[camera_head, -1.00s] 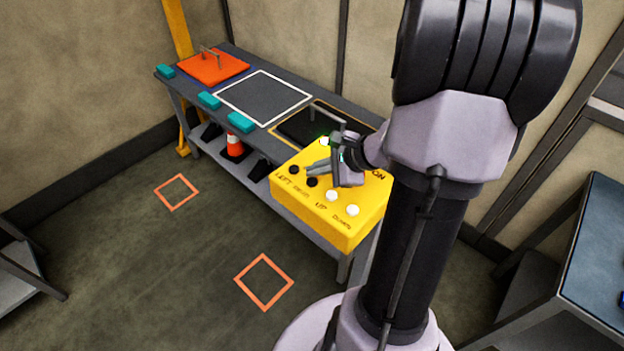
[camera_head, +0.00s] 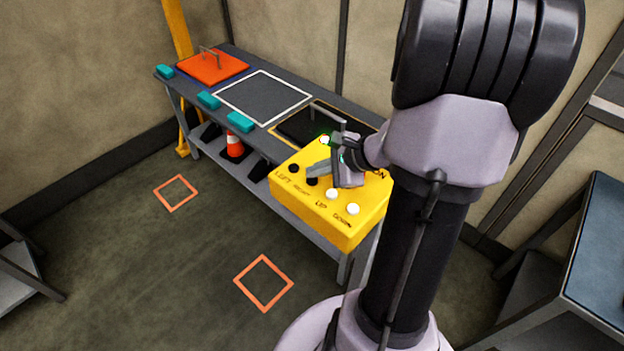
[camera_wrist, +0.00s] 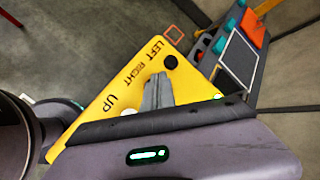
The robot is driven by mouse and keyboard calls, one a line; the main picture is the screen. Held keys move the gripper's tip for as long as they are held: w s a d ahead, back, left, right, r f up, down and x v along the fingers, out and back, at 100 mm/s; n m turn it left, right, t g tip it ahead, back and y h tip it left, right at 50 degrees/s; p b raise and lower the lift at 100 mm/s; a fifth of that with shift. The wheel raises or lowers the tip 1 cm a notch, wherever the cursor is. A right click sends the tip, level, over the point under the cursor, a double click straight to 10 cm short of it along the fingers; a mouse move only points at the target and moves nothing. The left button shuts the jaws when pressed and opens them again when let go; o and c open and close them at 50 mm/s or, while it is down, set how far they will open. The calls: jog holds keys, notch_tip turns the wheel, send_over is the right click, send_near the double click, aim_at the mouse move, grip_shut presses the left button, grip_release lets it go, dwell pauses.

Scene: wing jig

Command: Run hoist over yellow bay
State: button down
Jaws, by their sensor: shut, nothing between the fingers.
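A yellow control box (camera_head: 330,225) carries black LEFT (camera_head: 293,168) and RIGHT (camera_head: 312,182) buttons and white UP (camera_head: 332,194) and DOWN (camera_head: 353,209) buttons. My gripper (camera_head: 312,173) is shut and empty, its tips at the RIGHT button and partly covering it; I cannot tell whether they touch. In the wrist view the shut fingers (camera_wrist: 158,80) hide RIGHT, while LEFT (camera_wrist: 170,62) shows beyond them. A green lamp (camera_head: 324,140) glows on the box. The yellow-outlined bay (camera_head: 272,128) holds a black plate (camera_head: 300,126) with a handle. No hoist hook is visible.
The bench (camera_head: 225,82) also has a white-outlined empty bay (camera_head: 262,97) and an orange plate (camera_head: 212,67) with a handle. Several teal blocks (camera_head: 240,122) line its front edge. A yellow post (camera_head: 178,35) stands behind. The floor in front is clear, with orange squares (camera_head: 263,283).

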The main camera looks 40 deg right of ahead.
aim_at(316, 181)
jog(key=shift+f+b, duration=0.4)
jog(key=shift+b, duration=0.1)
dwell(0.6)
dwell(5.4)
jog(key=shift+r+p, duration=0.55)
jog(key=shift+r, duration=0.3)
notch_tip(316, 181, up, 5)
jog(key=p, duration=0.4)
jog(key=shift+r, duration=0.1)
